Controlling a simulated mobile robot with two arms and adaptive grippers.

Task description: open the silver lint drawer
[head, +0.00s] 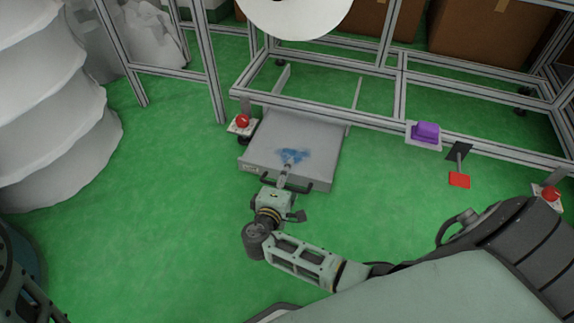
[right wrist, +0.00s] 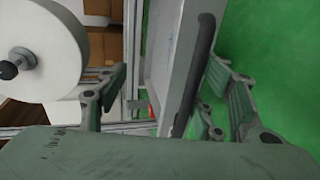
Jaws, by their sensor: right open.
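The silver lint drawer (head: 315,128) stands out from under the metal frame, with its top open and blue lint (head: 293,155) inside. Its dark bar handle (head: 300,190) runs along the front face. My right gripper (head: 285,174) is at that front edge, over the handle, with its fingers apart. In the right wrist view the drawer front (right wrist: 168,60) and the handle (right wrist: 203,50) lie between the open fingers (right wrist: 165,100). Whether a finger touches the handle cannot be told. My left gripper is not in view.
The aluminium frame (head: 310,104) spans the back, with a red button (head: 242,121) left of the drawer and a purple object (head: 426,131) to the right. Green floor around the drawer is clear.

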